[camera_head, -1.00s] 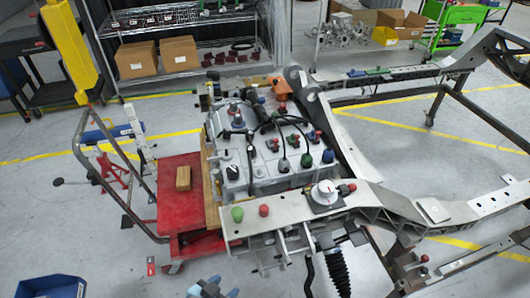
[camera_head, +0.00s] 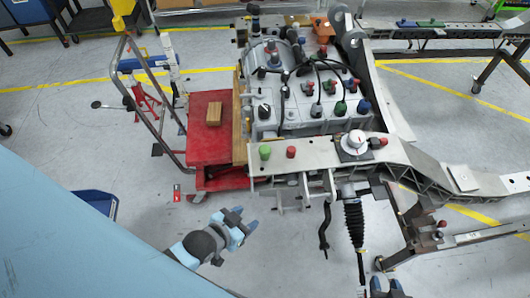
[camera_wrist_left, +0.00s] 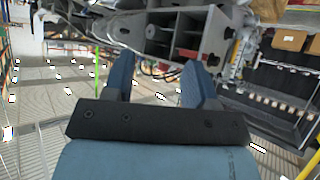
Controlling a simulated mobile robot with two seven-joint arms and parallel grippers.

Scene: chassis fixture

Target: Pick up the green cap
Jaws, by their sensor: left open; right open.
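The green cap (camera_head: 265,152) stands upright on the left end of the pale metal chassis beam (camera_head: 325,150), just left of a red cap (camera_head: 291,152). My left gripper (camera_head: 245,219) is below and left of the green cap in the head view, apart from it, open and empty. In the left wrist view its two blue fingers (camera_wrist_left: 158,75) are spread with nothing between them, facing grey chassis structure; I cannot make out the green cap there. My right gripper (camera_head: 386,284) is at the bottom edge of the head view, partly cut off, open, away from the cap.
A red cart (camera_head: 208,150) with a wooden block (camera_head: 214,113) stands left of the chassis. A white dial (camera_head: 356,139) sits further right on the beam. A black bellows rod (camera_head: 355,225) hangs below it. A blue bin (camera_head: 95,204) is on the floor at left.

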